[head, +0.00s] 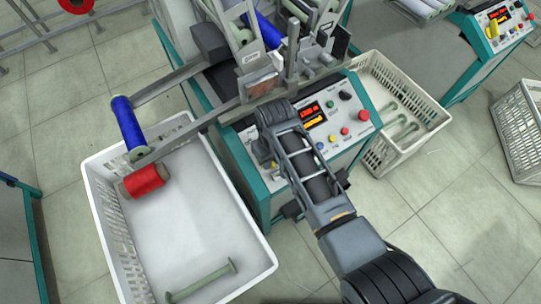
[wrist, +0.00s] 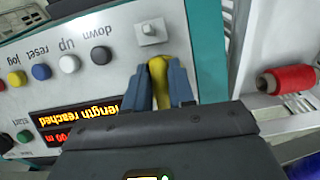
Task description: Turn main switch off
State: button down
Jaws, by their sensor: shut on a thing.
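The main switch appears as a yellow handle (wrist: 158,68) on the machine's control panel (wrist: 110,20) in the wrist view. My gripper (wrist: 160,84) is shut on this yellow handle, one blue-grey finger on each side. The fingers and palm hide part of it, so its exact turn angle is hard to tell.
Push-buttons and a lit display (wrist: 80,125) reading "length reached" lie beside my gripper. A white crate (head: 105,215) at left holds a red bobbin (head: 145,181) and an empty one (head: 202,281). Another crate (head: 432,113) stands right of the machine.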

jog(key=n+t+p, duration=0.1)
jog(key=n, duration=0.1)
jog(key=n+h, duration=0.1)
jog(key=n, duration=0.2)
jog(key=shift+w+n+t+h+p, duration=0.1)
jog(key=shift+n+t+h+p, duration=0.2)
jog(key=shift+t+p, duration=0.1)
jog(key=shift+n, duration=0.3)
jog(key=c, duration=1)
grip_release()
jog(key=shift+c, duration=0.2)
jog(key=v, duration=0.7)
jog(key=shift+r, duration=0.45)
